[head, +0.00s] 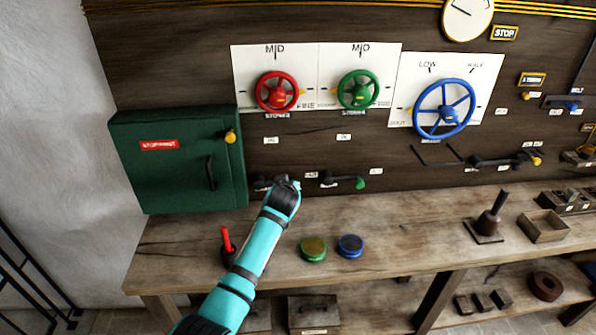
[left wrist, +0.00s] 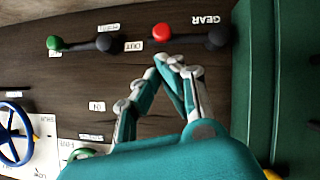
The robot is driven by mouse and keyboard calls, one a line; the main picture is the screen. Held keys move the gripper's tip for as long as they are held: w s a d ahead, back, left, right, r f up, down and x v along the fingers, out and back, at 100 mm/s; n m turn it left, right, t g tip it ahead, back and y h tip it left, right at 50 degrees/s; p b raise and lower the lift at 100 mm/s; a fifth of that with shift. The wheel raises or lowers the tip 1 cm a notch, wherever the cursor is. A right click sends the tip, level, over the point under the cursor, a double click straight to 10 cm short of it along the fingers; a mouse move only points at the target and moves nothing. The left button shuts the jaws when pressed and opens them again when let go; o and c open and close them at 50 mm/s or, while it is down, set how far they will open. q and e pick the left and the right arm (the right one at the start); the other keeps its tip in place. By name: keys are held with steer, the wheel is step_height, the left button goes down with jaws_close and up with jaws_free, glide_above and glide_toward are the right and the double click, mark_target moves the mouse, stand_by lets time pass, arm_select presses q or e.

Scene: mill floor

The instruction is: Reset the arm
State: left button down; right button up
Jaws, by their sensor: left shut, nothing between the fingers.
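My left arm, teal and black, reaches up from the bottom of the head view to the dark wooden panel. My left gripper (head: 294,184) is beside a small black lever, whose end it hides there. In the left wrist view my left gripper (left wrist: 172,62) has its fingertips together with nothing between them. The lever's red knob (left wrist: 161,32) is just beyond the fingertips; whether they touch it I cannot tell. A second lever with a green knob (head: 360,183) sits to the right, and its green knob (left wrist: 54,42) also shows in the wrist view. My right gripper is out of view.
A green cabinet (head: 180,185) stands close left. Red (head: 277,92), green (head: 358,90) and blue (head: 443,108) handwheels are on the panel above.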

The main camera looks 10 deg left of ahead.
arm_select(q)
steer(key=s+a+f+m+g, duration=0.1)
steer(key=s+f, duration=0.3)
steer(key=s, duration=0.3)
steer(key=s+a+f+g, duration=0.2)
steer(key=s+f, duration=0.2)
steer(key=s, duration=0.2)
steer(key=s+a+f+m+g, duration=0.1)
steer(key=s+f, duration=0.3)
steer(key=s, duration=0.3)
steer(key=s+r+m+g+h, duration=0.25)
steer(key=s+m+g, duration=0.2)
steer(key=s, duration=2.65)
step_height(320, 180, down, 30)
steer(key=g+b, duration=0.1)
steer(key=b, duration=0.2)
steer(key=s+a+f+g+y+b, duration=0.1)
steer(key=s+a+f+b, duration=0.2)
steer(key=s+f, duration=1.4)
steer(key=shift+s+a+f+m, duration=0.15)
steer(key=shift+a+f+m, duration=0.2)
steer(key=shift+f, duration=0.4)
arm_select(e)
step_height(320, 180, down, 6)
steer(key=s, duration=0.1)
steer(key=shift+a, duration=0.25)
